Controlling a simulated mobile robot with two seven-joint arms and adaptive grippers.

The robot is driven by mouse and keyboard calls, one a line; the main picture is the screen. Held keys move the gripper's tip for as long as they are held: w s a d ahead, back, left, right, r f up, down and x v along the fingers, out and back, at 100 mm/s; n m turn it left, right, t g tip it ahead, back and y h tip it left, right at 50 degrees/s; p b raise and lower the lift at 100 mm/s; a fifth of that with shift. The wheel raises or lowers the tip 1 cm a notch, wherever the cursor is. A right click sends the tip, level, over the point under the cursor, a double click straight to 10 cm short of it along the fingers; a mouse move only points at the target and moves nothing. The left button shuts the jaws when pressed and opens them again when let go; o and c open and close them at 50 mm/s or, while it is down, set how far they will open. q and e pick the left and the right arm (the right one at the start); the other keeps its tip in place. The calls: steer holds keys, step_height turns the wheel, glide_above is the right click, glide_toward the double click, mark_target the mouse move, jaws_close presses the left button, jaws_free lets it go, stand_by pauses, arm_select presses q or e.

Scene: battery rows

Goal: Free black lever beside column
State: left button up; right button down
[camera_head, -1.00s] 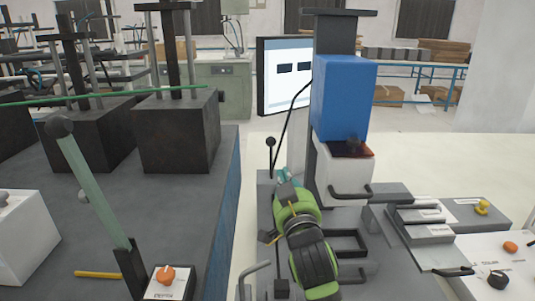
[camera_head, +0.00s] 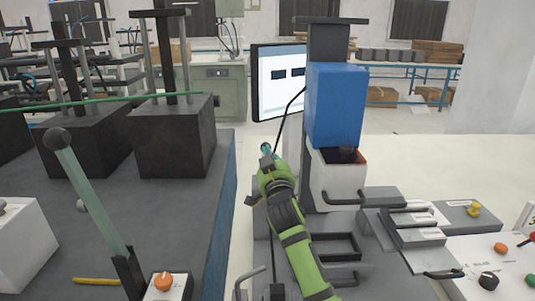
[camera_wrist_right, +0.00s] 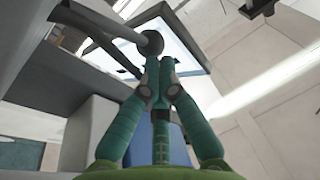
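The black lever stood just left of the machine column (camera_head: 328,40) in the earlier head view. In the head view now my right gripper covers most or all of it. In the right wrist view a dark round knob (camera_wrist_right: 150,43) with a short stem shows just beyond the fingertips. My right gripper (camera_head: 266,151) is at the lever's place, pointing away from me. In the wrist view its teal fingers (camera_wrist_right: 160,66) come together at the tips, with nothing clearly between them. I cannot tell whether they touch the knob. My left gripper is not in view.
A blue block (camera_head: 335,105) sits on the column above a white bin (camera_head: 338,185). A screen (camera_head: 275,85) is behind the gripper. Control panels (camera_head: 465,255) fill the lower right.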

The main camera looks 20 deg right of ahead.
steer(key=shift+w+f, duration=0.15)
steer(key=shift+w, duration=0.1)
steer(key=shift+w+p, duration=0.15)
steer(key=shift+p, duration=0.3)
steer(key=shift+w+d+g+p, duration=0.1)
steer(key=shift+w+g+p, duration=0.35)
steer(key=shift+p, duration=0.5)
steer(key=shift+s+f, duration=0.1)
steer(key=shift+f, duration=0.1)
